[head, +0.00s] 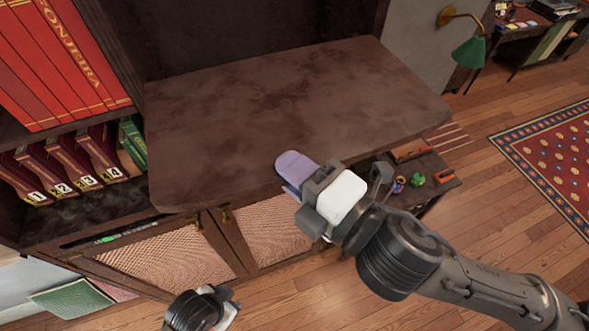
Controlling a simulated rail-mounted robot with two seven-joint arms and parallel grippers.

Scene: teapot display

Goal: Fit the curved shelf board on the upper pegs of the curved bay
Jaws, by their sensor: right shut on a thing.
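The curved shelf board (290,110) is a wide, dark brown, mottled panel with rounded front corners. It lies roughly flat across the front of the bay in the middle of the head view. My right gripper (297,172) is shut on its front edge, with a lilac finger pad on the top face; the lower finger is mostly hidden. My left gripper (203,308) is low at the bottom edge of the view, apart from the board, and its fingers cannot be made out. The upper pegs are not visible, and the board hides much of the bay behind and below it.
Red volumes (60,65) and numbered dark red binders (75,165) fill the shelves left of the board. Mesh-fronted doors (165,262) are below. Small colored items (417,179) stand on a low shelf at right. A green lamp (468,52) juts from the wall.

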